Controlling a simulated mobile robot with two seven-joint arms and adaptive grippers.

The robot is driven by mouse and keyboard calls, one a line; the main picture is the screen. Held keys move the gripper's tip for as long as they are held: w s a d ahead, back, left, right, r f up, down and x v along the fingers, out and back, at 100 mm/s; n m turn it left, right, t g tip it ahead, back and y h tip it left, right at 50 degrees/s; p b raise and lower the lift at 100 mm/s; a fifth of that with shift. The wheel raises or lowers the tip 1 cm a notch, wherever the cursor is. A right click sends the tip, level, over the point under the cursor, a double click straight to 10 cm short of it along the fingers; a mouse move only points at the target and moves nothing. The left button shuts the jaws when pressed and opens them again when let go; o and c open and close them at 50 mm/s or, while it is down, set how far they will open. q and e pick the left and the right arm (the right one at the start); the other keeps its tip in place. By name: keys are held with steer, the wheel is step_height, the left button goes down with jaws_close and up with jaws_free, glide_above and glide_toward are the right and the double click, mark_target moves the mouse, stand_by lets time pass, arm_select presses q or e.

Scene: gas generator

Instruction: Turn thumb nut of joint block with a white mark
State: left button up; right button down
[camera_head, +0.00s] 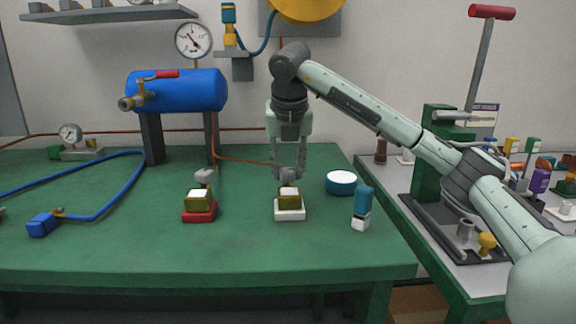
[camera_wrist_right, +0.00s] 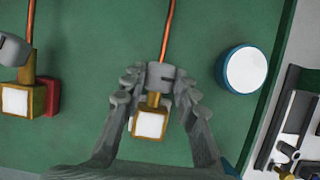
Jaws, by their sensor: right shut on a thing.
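A brass joint block with a white top face stands on a white base (camera_head: 290,215) near the middle of the green table. Its grey thumb nut (camera_head: 290,173) sits at the back of the block and also shows in the wrist view (camera_wrist_right: 160,75). My right gripper (camera_head: 288,168) reaches down from above, its fingers shut on either side of this nut. In the wrist view, the block's white face (camera_wrist_right: 150,124) lies between the fingers. A similar block stands on a red base (camera_head: 199,216) to the left, with its own grey nut (camera_head: 205,176). My left gripper is out of view.
A round white-topped teal container (camera_head: 341,183) and a teal-and-white bottle (camera_head: 361,210) stand right of the held nut. A blue tank (camera_head: 190,90) stands at the back left. A blue hose with a blue end piece (camera_head: 41,225) lies left. The front table strip is clear.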

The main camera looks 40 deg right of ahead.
stand_by(0.4)
steer(key=c, duration=1.2)
jaws_free()
steer(key=shift+o, duration=0.2)
steer(key=v, duration=1.2)
steer(key=shift+w+r, duration=0.1)
steer(key=shift+w, duration=0.05)
